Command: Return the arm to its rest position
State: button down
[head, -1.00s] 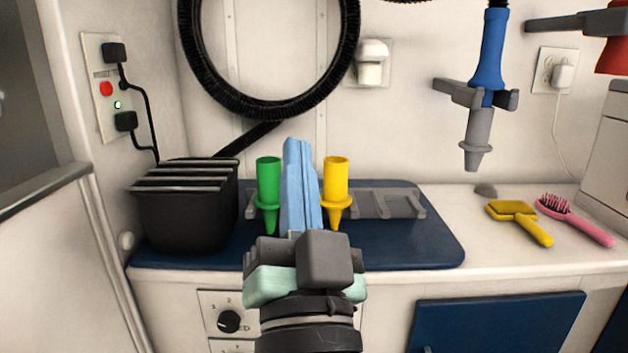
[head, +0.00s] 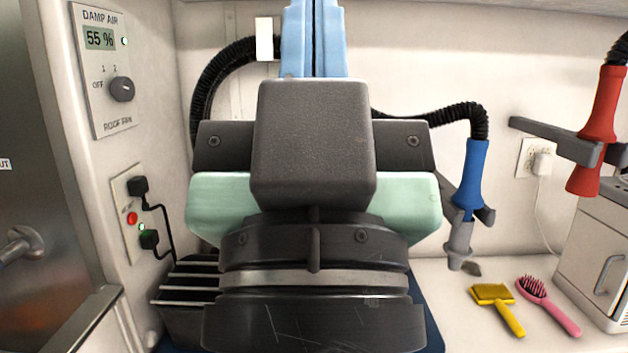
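My gripper (head: 313,38) is raised in the middle of the head view, pointing up and away. Its two light blue fingers lie side by side with only a thin dark line between them, and I see nothing held. The fingertips run out of the top of the picture. My dark wrist and pale green gripper body fill the centre, close to the camera. They hide most of the counter behind, and the green and yellow nozzles are not visible.
A black slotted bin (head: 185,305) stands at lower left. A blue nozzle (head: 470,180) on a black hose and a red nozzle (head: 600,105) hang in holders at right. A yellow brush (head: 497,303) and a pink brush (head: 550,305) lie on the counter (head: 440,290).

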notch_tip(320, 180, up, 18)
jog(key=p, duration=1.6)
jog(key=shift+r, duration=0.25)
